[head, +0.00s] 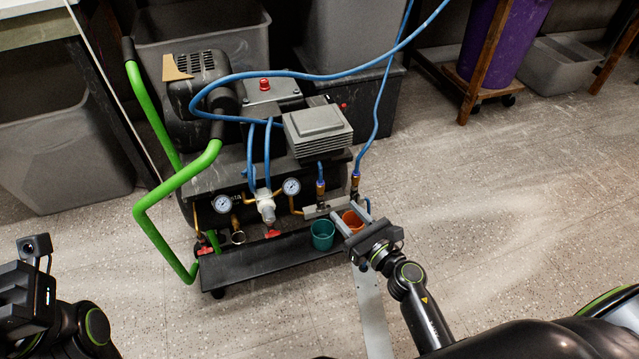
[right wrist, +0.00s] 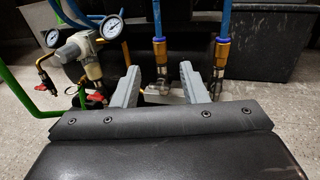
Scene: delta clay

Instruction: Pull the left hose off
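The left blue hose (right wrist: 157,18) ends in a brass coupling (right wrist: 160,50) on the compressor's metal manifold; in the head view this coupling (head: 320,189) stands upright. The right blue hose (right wrist: 225,18) has a similar brass coupling (right wrist: 221,56); it also shows in the head view (head: 355,183). My right gripper (head: 346,213) is open just in front of the manifold. In the right wrist view its fingers (right wrist: 159,69) frame the left coupling, which appears beyond the tips, apart from them. My left gripper (head: 22,300) is at the lower left, its fingers not clear.
Grey bins (head: 62,148) stand behind at left. The floor (head: 520,220) at right is clear.

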